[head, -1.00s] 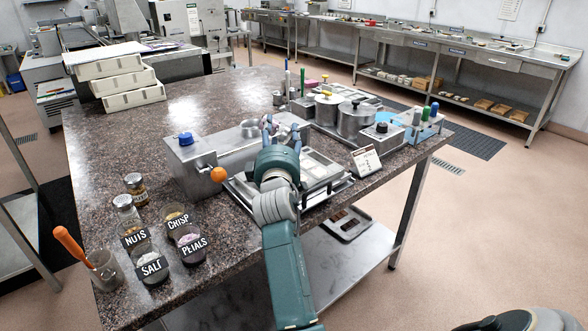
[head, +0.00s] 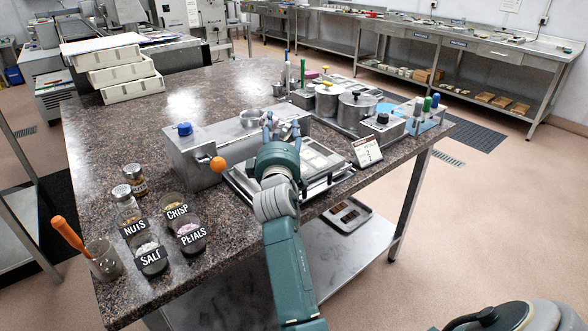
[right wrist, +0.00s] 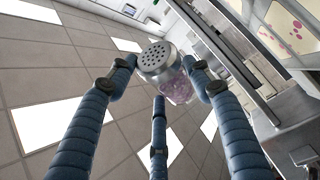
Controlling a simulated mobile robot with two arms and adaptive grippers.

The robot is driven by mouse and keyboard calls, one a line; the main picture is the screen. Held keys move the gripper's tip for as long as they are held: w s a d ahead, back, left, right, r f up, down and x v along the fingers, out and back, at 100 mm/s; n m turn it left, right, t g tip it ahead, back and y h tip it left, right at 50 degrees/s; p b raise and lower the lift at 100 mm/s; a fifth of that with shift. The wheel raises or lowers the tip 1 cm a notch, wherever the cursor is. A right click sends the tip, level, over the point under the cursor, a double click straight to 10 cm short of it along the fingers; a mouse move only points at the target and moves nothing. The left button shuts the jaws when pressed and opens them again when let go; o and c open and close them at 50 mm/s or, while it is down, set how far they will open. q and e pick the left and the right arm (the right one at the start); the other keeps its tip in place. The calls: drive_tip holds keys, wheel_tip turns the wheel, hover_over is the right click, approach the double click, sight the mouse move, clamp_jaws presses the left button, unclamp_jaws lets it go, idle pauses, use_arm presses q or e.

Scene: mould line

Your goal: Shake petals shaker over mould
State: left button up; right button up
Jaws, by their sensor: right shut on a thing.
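My right gripper (head: 280,128) is above the left part of the mould (head: 318,160), which lies in a metal frame in front of the grey machine. In the right wrist view its fingers (right wrist: 160,75) are shut around a clear shaker (right wrist: 178,88) with a perforated metal lid and pink-purple petals inside. The shaker is tilted there, lid toward the upper left; in the head view the gripper mostly hides it. A pale surface with pink spots (right wrist: 290,28) shows in the wrist view's upper right corner. My left gripper is not in view.
Labelled containers, PETALS (head: 192,238), SALT (head: 150,258), CRISP (head: 176,208) and NUTS (head: 134,229), stand at the left front. A machine with an orange knob (head: 217,163) is left of the gripper. Pots (head: 357,115) and a small sign (head: 367,151) stand to the right.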

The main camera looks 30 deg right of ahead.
drive_tip(key=shift+s+r, duration=0.1)
drive_tip(key=shift+r, duration=0.2)
drive_tip(key=shift+r, duration=0.1)
wheel_tip(320, 180, up, 4)
drive_tip(key=p, duration=0.4)
drive_tip(key=shift+r, duration=0.2)
drive_tip(key=shift+f, duration=0.1)
wheel_tip(320, 180, down, 5)
drive_tip(key=b, duration=0.3)
drive_tip(key=shift+b, duration=0.35)
drive_tip(key=shift+r, duration=0.25)
